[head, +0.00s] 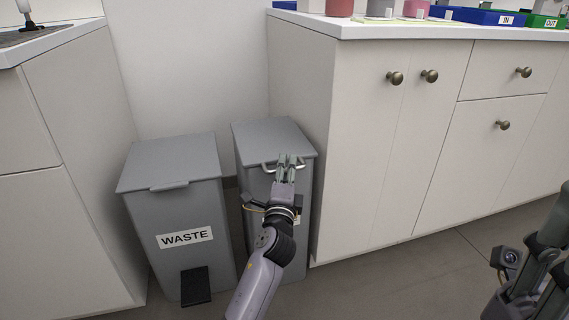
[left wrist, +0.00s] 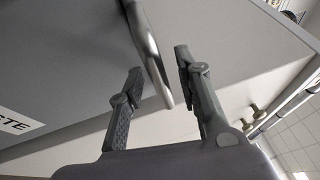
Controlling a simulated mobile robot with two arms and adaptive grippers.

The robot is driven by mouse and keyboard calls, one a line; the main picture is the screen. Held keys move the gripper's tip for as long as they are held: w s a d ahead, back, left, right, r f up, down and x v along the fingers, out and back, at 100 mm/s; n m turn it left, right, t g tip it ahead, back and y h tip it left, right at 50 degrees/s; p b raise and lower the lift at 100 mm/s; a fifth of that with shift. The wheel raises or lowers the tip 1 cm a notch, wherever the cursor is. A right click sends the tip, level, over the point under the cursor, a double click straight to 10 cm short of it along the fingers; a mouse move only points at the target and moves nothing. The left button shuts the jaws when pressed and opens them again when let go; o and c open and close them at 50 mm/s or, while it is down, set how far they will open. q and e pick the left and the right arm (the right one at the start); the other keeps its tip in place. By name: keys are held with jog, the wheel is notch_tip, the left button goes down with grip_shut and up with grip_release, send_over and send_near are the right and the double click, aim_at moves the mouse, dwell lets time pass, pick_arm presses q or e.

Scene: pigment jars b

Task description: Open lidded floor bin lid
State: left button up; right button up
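The grey lidded bin (head: 270,138) stands on the floor against the right-hand cabinet, its lid down. A metal bar handle (head: 268,167) sits at the lid's front edge. My left gripper (head: 287,160) is at this handle, in front of the lid, and hides part of the bin's front. In the left wrist view, the handle (left wrist: 150,45) runs between the two spread fingers of the left gripper (left wrist: 158,65), with gaps visible beside it. Part of my right arm (head: 535,265) shows at the lower right; its fingertips are not clear.
A second grey bin labelled WASTE (head: 172,165), with a black pedal (head: 195,286), stands close on the left, its lid down. A cabinet (head: 370,150) with knobs is close on the right. Jars (head: 380,8) and trays (head: 480,15) sit on its counter. Floor is clear at front right.

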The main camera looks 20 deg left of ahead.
pick_arm(q)
jog(key=shift+c, duration=0.5)
grip_shut()
dwell(0.5)
